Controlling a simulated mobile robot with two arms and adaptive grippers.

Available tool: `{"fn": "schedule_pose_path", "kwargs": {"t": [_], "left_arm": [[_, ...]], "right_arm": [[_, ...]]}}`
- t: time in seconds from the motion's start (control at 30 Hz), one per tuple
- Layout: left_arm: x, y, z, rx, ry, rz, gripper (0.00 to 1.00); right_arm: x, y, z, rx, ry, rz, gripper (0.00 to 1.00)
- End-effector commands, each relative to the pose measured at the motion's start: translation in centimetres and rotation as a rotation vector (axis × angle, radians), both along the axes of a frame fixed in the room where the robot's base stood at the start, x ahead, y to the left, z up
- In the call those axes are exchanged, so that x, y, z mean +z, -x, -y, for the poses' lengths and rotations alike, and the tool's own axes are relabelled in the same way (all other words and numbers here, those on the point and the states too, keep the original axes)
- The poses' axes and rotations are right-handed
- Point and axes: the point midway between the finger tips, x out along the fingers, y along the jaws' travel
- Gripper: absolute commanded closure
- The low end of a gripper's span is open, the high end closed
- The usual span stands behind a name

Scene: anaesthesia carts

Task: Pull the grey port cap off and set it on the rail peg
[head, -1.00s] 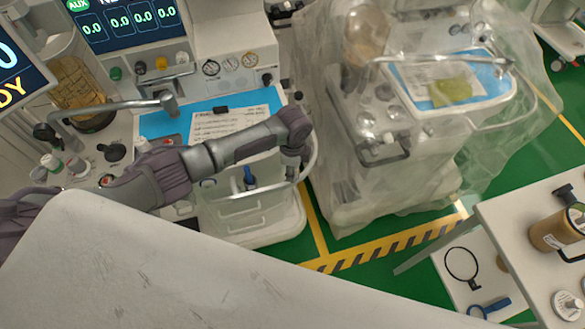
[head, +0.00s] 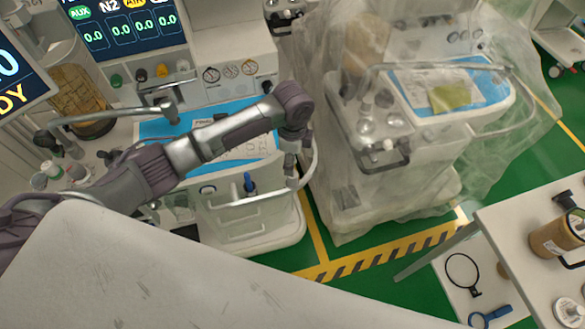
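My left arm crosses in front of the near anaesthesia cart (head: 215,226). Its wrist bends down at the right, and the small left gripper (head: 291,172) points down beside the right end of the cart's front rail (head: 222,203). Its fingers are too small to tell whether they are open or hold anything. A blue upright piece (head: 249,182) stands at the middle of the rail; I cannot tell if it is the peg. A round grey piece (head: 207,190) shows on the cart front; I cannot tell if it is the port cap. My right gripper is out of view.
A second cart under clear plastic sheeting (head: 390,150) stands close on the right. A white table (head: 520,235) with a brown jar (head: 553,236) is at lower right. A large pale surface fills the lower left. Green floor shows between the carts and the table.

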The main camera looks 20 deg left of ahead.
Motion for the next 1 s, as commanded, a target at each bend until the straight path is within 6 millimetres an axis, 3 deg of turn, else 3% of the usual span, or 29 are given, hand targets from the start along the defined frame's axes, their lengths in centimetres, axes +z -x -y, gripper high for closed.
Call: {"fn": "schedule_pose_path", "kwargs": {"t": [0.1, 0.3, 0.83, 1.0], "left_arm": [[1.7, -0.1, 0.0, -0.001, 0.001, 0.002, 0.38], [2.7, 0.0, 0.0, 0.0, 0.0, 0.0, 0.38], [2.6, 0.1, 0.1, 0.001, 0.002, -0.001, 0.38], [1.1, 2.8, 2.4, 0.04, 0.058, 0.008, 0.38]], "right_arm": [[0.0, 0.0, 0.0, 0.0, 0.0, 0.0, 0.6], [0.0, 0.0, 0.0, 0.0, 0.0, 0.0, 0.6], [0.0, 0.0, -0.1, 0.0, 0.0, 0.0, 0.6], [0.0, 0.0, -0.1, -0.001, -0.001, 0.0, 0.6]]}}
